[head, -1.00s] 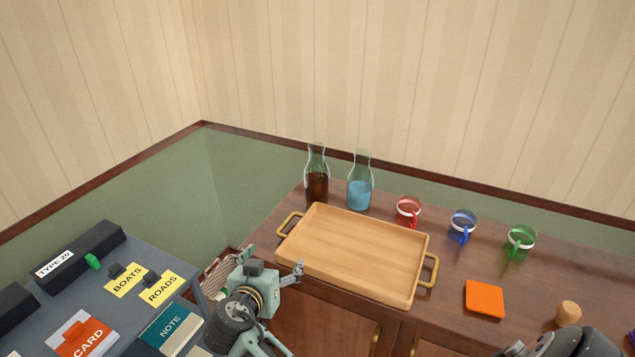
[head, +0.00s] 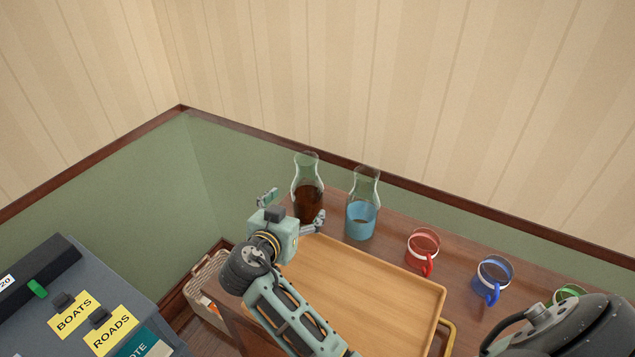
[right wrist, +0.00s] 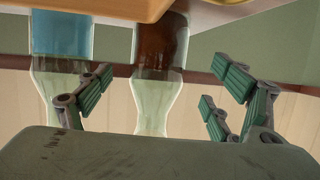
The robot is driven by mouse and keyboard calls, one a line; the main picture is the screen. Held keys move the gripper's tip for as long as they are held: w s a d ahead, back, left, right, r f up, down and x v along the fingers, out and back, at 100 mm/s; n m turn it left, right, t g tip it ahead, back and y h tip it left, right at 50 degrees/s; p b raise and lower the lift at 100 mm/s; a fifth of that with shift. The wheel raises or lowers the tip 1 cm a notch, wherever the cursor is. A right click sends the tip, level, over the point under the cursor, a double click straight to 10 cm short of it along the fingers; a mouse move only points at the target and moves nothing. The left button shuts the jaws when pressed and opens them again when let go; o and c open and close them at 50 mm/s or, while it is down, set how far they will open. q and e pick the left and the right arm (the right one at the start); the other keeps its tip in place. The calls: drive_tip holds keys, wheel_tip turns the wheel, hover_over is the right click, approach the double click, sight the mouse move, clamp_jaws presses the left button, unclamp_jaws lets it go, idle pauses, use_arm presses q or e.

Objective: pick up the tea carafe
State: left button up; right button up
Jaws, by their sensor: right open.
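The tea carafe (head: 307,200), clear glass with dark brown liquid in its lower part, stands upright behind the tray's left back corner. My left gripper is not in view.
A carafe of blue liquid (head: 361,220) stands close to the right of the tea carafe. A wooden tray (head: 400,285) lies in front. Red (head: 423,250), blue (head: 493,279) and green (head: 569,293) mugs line the right. A wall is close behind.

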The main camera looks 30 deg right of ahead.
sight(307, 196)
drive_tip(key=shift+w+d+r, duration=0.1)
drive_tip(key=shift+w+d, duration=0.05)
drive_tip(key=shift+w+d+p, duration=0.5)
drive_tip(key=shift+w+d, duration=0.2)
drive_tip(key=shift+d, duration=0.1)
drive_tip(key=p+x, duration=0.1)
drive_tip(key=x, duration=0.3)
drive_tip(key=shift+s+d+r, duration=0.1)
drive_tip(key=shift+s, duration=0.05)
drive_tip(key=shift+w+d+f, duration=0.2)
drive_tip(key=shift+w+d, duration=0.05)
drive_tip(key=shift+w+f, duration=0.1)
drive_tip(key=c, duration=1.1)
clamp_jaws()
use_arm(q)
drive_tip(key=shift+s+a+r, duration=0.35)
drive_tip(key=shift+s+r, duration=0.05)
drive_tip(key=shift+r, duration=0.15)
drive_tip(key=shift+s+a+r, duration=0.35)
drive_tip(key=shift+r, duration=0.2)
use_arm(e)
drive_tip(key=shift+w, duration=0.1)
